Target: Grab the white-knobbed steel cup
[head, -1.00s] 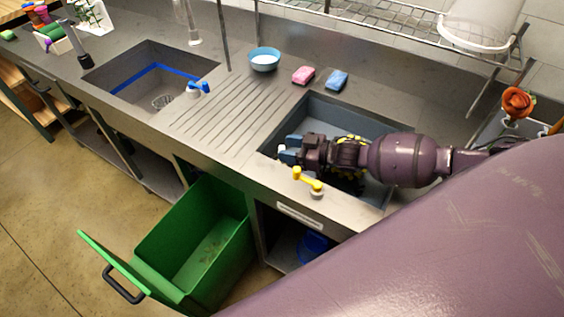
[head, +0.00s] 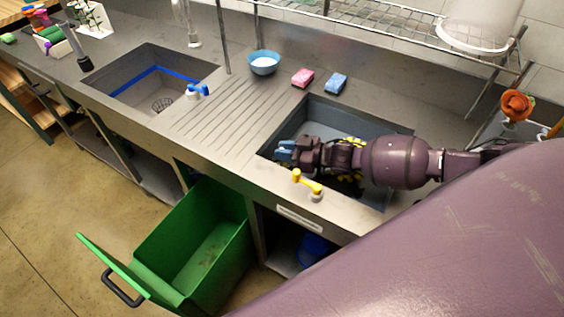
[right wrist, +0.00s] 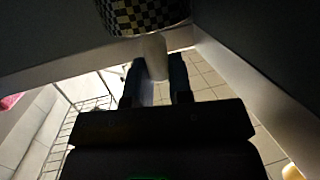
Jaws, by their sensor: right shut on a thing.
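The cup (right wrist: 145,14) shows at the top of the right wrist view, cut off by the frame edge. It has a dark and pale chequered band, and its white knob (right wrist: 155,55) points toward my gripper. My right gripper (right wrist: 157,84) has its two blue fingers shut on the knob from both sides. In the head view my right gripper (head: 285,150) is down inside the right sink (head: 318,112), near its left side. My left gripper is out of view.
The sink walls stand close around my right gripper. A yellow-handled tap (head: 308,184) is at the front rim. Pink (head: 303,78) and blue (head: 336,81) sponges and a blue bowl (head: 263,62) sit behind. The ribbed drainboard (head: 222,103) to the left is clear. A green bin (head: 190,250) stands open below.

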